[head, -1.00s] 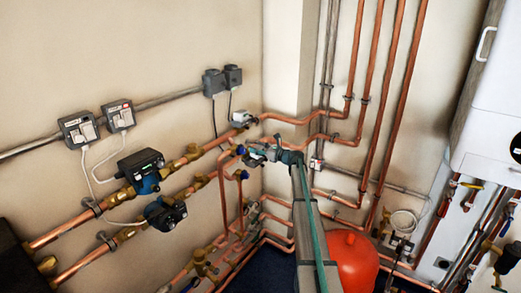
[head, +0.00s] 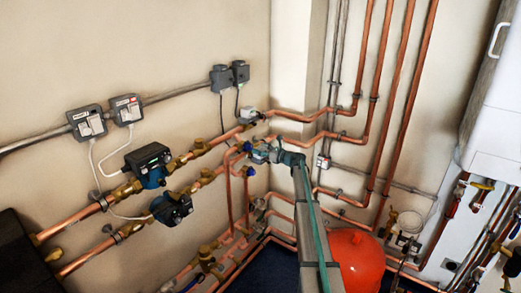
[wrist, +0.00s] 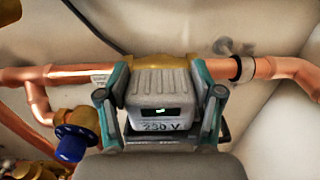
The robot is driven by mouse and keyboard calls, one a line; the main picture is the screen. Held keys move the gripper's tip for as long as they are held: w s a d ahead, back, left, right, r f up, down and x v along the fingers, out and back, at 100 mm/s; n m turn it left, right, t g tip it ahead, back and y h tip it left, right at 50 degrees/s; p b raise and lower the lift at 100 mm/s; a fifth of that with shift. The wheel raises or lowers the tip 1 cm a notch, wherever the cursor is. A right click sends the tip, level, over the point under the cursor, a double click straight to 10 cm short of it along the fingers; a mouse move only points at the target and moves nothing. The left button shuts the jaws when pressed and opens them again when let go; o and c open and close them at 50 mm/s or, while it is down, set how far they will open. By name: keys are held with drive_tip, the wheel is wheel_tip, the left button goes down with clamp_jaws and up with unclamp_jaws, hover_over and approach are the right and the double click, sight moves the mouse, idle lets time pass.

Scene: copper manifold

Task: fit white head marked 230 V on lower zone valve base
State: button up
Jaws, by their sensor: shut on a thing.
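My gripper (wrist: 161,112) is shut on the white head marked 230 V (wrist: 162,92), with a teal finger on each side of it. The lettering faces the wrist camera, and a small green light shows in its dark window. Brass of the lower zone valve base (wrist: 172,61) shows directly behind the head, in line with the copper pipe. The head appears to be against the base, but I cannot tell whether it is fully seated. In the head view my gripper (head: 268,152) is at the lower pipe, and the head is too small to make out clearly.
A grey-white head (head: 250,116) sits on the upper pipe above my gripper. A brass valve with a blue cap (wrist: 72,140) is close at left in the wrist view. Pumps (head: 150,165) stand along the pipes at left. A red vessel (head: 355,262) is below my arm.

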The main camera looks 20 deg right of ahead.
idle(0.4)
drive_tip(key=o, duration=1.5)
